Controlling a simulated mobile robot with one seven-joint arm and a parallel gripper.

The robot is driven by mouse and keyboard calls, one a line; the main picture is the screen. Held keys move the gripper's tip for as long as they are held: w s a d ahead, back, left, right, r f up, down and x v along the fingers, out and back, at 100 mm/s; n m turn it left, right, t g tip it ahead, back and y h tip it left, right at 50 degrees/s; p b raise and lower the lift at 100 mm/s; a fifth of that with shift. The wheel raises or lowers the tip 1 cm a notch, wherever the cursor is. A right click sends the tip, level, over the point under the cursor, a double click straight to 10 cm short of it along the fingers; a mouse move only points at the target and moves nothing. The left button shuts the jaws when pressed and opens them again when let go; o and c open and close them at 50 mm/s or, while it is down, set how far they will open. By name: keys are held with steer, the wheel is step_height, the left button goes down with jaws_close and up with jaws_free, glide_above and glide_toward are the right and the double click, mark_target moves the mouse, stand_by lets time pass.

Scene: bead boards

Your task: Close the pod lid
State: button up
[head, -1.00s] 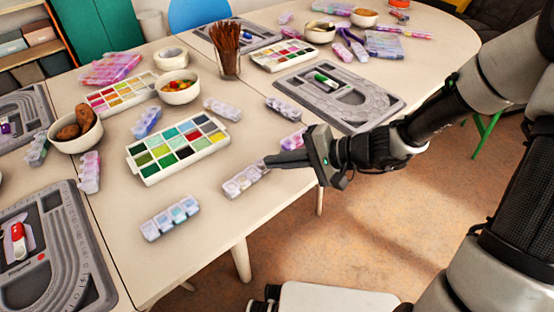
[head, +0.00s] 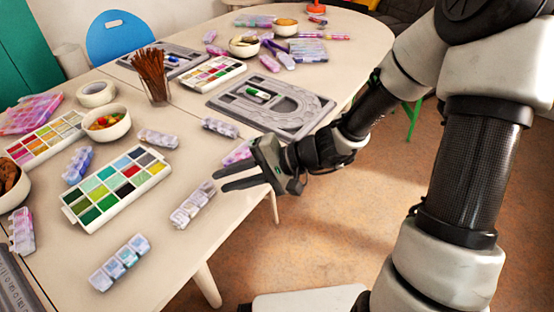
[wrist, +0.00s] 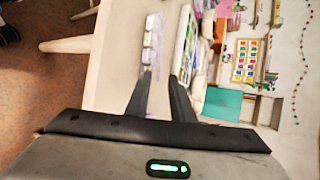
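The pod strip nearest my gripper, a row of small translucent lilac-white boxes (head: 193,204), lies near the table's front edge in the head view. It also shows ahead of the fingers in the wrist view (wrist: 153,45). Whether any of its lids stands open is too small to tell. My gripper (head: 221,180) is open and empty, its two dark fingers apart just right of the strip's far end. In the wrist view, the gap between the fingertips (wrist: 161,76) is clear, with the strip beyond the left finger. Contact with the strip cannot be told.
A palette of coloured squares (head: 117,187) lies left of the strip. Another pod strip (head: 119,262) is nearer the front, and one (head: 238,153) lies behind the gripper. A grey bead board (head: 270,106) is further back. Bare tabletop surrounds the near strip.

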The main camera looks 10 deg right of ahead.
steer(key=p+v, duration=0.3)
steer(key=v, duration=1.2)
steer(key=shift+p, duration=0.3)
steer(key=shift+o, duration=1)
